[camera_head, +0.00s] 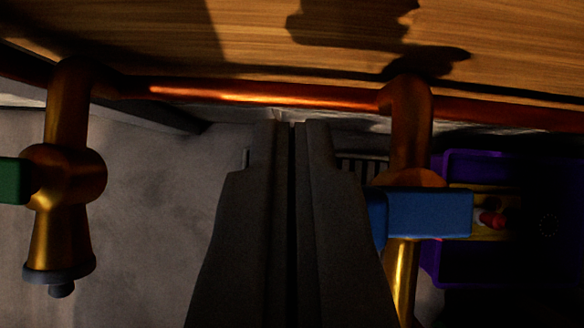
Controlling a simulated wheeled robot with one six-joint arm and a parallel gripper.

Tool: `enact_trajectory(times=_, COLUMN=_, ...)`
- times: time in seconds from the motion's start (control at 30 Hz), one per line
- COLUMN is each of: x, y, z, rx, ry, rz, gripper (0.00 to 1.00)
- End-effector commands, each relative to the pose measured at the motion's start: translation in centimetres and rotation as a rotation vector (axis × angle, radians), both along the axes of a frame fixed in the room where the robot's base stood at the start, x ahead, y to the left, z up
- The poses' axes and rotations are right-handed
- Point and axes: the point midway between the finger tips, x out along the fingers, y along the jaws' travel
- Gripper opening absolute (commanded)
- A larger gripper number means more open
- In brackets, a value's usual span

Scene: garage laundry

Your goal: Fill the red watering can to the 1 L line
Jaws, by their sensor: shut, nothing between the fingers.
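My gripper (291,126) is shut and empty in the middle of the camera_head view, its fingers pointing towards the copper pipe. A brass tap with a blue handle (430,212) is just right of the gripper. Its lower part is partly hidden by the handle and the gripper. Another brass tap (64,215) is at the left, with a green handle (14,181) cut off by the picture edge and a grey end piece at its outlet. I cannot make out the red watering can or its 1 L line.
The copper pipe (250,95) runs across along a wooden surface (130,35), which bears dark shadows. A purple crate (470,162) at the right holds a yellowish thing and a small red thing (491,218). A dark slatted grate (362,166) shows behind the gripper. Grey floor (150,200) between left tap and gripper is clear.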

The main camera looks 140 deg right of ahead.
Motion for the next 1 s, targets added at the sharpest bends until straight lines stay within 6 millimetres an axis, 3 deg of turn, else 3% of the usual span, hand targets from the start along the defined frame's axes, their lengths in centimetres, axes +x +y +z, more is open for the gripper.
enact_trajectory(times=0.67, x=-1.9, y=-0.8, z=-0.1, rx=0.002, ry=0.002, rz=0.304, gripper=0.0)
enact_trajectory(times=1.0, x=-2.5, y=-1.1, z=0.0, rx=0.001, ry=0.001, rz=0.311, gripper=0.0)
